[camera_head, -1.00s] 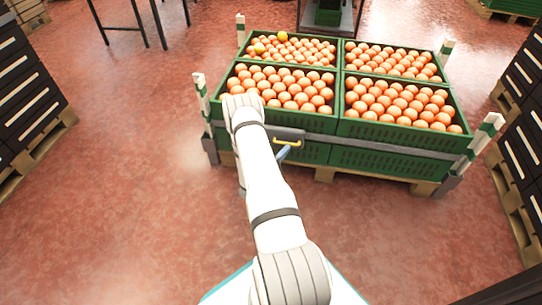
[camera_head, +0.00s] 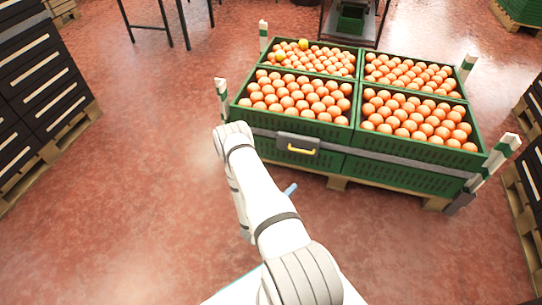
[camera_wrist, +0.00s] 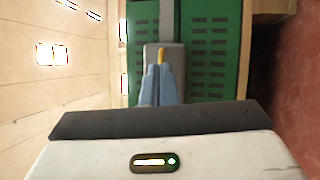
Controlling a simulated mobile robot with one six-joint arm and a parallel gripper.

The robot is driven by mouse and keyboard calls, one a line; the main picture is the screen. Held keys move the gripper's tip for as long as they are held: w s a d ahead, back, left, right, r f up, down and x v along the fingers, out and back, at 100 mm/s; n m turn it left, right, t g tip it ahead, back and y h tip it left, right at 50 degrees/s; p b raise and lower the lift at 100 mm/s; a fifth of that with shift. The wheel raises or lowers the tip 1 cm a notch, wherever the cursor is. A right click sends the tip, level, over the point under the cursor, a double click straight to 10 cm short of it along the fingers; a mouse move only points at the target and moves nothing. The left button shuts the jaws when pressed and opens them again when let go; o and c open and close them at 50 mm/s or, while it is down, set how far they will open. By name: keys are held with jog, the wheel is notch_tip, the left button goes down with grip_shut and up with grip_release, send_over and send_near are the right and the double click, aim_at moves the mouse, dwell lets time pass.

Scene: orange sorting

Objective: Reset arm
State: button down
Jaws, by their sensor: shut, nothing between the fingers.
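My white arm reaches forward from the bottom of the head view, and its elbow (camera_head: 233,140) stands in front of the left end of the pallet of crates. My gripper (camera_wrist: 158,68) shows in the wrist view with its blue fingers together and nothing between them. In the head view only a small blue tip (camera_head: 291,189) shows beside the arm, over the floor. Beyond the fingers in the wrist view is the grey box (camera_wrist: 172,54) with a yellow handle on the green crate side. The gripper appears apart from it.
Green crates (camera_head: 398,143) full of oranges stand on a wooden pallet with striped corner posts (camera_head: 222,97). Two yellower fruits (camera_head: 303,44) lie in the back left crate. Stacked dark crates (camera_head: 48,95) stand at the left, others at the right edge. The red floor (camera_head: 130,200) between is clear.

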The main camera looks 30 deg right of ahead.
jog(key=s+a+r+m+g+y+p, duration=0.2)
jog(key=r+g+p, duration=0.45)
jog(key=r, duration=1.35)
jog(key=a+r+m+g+y+p, duration=0.1)
jog(key=r+m+g+y+p, duration=0.45)
jog(key=r, duration=1.55)
jog(key=s+a+r+n+t+y+p, duration=0.1)
jog(key=s+a+r+t+y+p, duration=0.1)
jog(key=a+r+p, duration=0.5)
jog(key=s+a+r+n+t+y+p, duration=0.2)
jog(key=a+r+y+p, duration=0.4)
jog(key=r, duration=1)
jog(key=s+a+r+n+t+y+p, duration=0.1)
jog(key=s+a+r+t+y+p, duration=0.3)
jog(key=a+r+p, duration=0.4)
notch_tip(320, 180, up, 4)
jog(key=shift+a+f+n+t+p, duration=0.1)
jog(key=shift+a+n+t+p, duration=0.25)
jog(key=shift+a+t, duration=0.5)
